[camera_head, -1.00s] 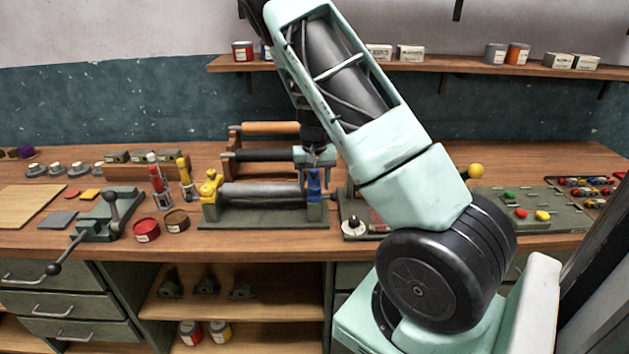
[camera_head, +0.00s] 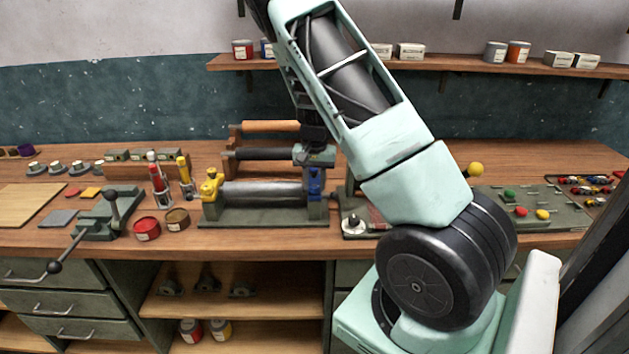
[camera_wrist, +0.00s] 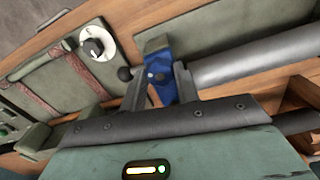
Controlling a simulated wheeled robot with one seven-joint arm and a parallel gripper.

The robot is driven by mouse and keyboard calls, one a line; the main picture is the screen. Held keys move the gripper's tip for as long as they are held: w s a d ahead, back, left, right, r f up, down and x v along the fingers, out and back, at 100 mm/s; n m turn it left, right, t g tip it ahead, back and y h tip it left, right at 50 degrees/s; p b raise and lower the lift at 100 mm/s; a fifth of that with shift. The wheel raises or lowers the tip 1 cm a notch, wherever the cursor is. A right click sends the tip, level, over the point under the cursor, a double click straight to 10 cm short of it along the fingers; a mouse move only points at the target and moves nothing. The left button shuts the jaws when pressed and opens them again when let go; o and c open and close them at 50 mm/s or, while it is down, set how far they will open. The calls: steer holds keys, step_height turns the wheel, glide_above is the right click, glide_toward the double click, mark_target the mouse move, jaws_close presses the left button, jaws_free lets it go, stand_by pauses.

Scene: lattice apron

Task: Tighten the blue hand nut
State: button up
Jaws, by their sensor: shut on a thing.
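A roller (camera_head: 262,193) lies in a green stand, with a yellow end bracket (camera_head: 209,190) on the left and a blue end bracket (camera_head: 316,187) on the right. My gripper (camera_head: 314,166) points down over the blue end. In the wrist view my gripper (camera_wrist: 158,74) has one finger on each side of the blue hand nut (camera_wrist: 159,80) and is shut on it. A dark ball knob shows beside the left finger. The fingers and wrist hide much of the nut, so I cannot tell how tight it sits.
A rack with more rollers (camera_head: 268,154) stands close behind. Red and yellow tubes (camera_head: 158,178), tins (camera_head: 147,229) and a lever clamp (camera_head: 102,215) are to the left. A panel with a white dial (camera_head: 353,224) is just right, partly behind my arm.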

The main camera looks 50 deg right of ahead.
mark_target(314, 185)
steer(key=o, duration=1)
step_height(314, 185, up, 17)
steer(key=b, duration=0.3)
steer(key=shift+r, duration=0.2)
